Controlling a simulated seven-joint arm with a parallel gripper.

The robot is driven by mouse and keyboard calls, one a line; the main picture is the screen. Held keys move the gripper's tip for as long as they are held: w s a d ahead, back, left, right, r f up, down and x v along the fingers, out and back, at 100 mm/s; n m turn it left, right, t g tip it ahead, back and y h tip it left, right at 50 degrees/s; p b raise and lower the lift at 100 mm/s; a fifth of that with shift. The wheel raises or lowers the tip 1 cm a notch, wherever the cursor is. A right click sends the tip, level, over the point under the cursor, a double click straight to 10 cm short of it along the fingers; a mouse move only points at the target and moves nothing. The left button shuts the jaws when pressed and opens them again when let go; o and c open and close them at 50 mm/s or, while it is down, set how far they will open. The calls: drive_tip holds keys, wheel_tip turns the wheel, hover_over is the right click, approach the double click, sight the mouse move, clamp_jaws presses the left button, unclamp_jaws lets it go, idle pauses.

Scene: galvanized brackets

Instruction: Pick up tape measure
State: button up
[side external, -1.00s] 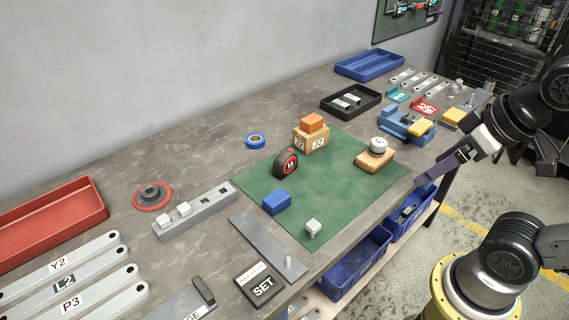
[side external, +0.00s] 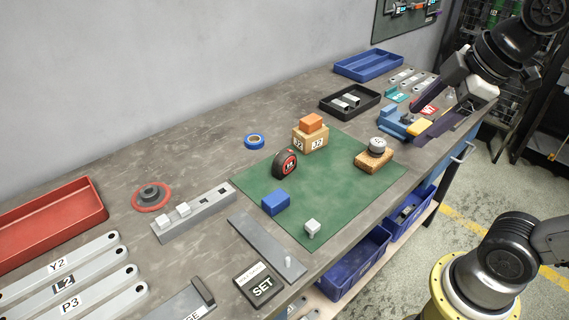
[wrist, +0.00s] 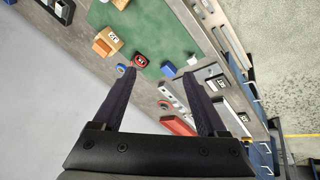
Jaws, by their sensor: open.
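The tape measure (side external: 285,164) is black with a red round face and stands on the green mat (side external: 330,190) near its back-left part. It also shows in the wrist view (wrist: 139,60), beyond the fingertips. My gripper (side external: 426,128) is open and empty, above the right end of the bench, well to the right of the tape measure. In the wrist view its two dark fingers (wrist: 160,72) are spread wide with nothing between them.
A cardboard box (side external: 310,139) with an orange block (side external: 312,122) stands just behind the tape measure. A blue block (side external: 276,202), a white cube (side external: 313,228) and a wooden block (side external: 374,161) with a round metal piece share the mat. Blue tape (side external: 255,141) lies left of it.

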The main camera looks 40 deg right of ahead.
drive_tip(key=w+r+n+g, duration=0.1)
drive_tip(key=w+r+n, duration=0.25)
drive_tip(key=w, duration=0.35)
drive_tip(key=n+g, duration=0.4)
drive_tip(key=n, duration=0.4)
hover_over(284, 153)
drive_tip(key=s+d, duration=0.1)
wheel_tip(284, 153, down, 12)
drive_tip(key=shift+m+g, duration=0.25)
drive_tip(key=shift+g, duration=0.05)
wheel_tip(284, 153, down, 11)
drive_tip(key=shift+w+a+f, duration=0.1)
drive_tip(key=shift+w+a, duration=0.05)
drive_tip(key=shift+w+a+f, duration=0.15)
drive_tip(key=shift+f, duration=1.45)
drive_tip(key=shift+w+a+f, duration=0.15)
drive_tip(key=shift+f, duration=1.4)
drive_tip(key=shift+c, duration=0.3)
clamp_jaws()
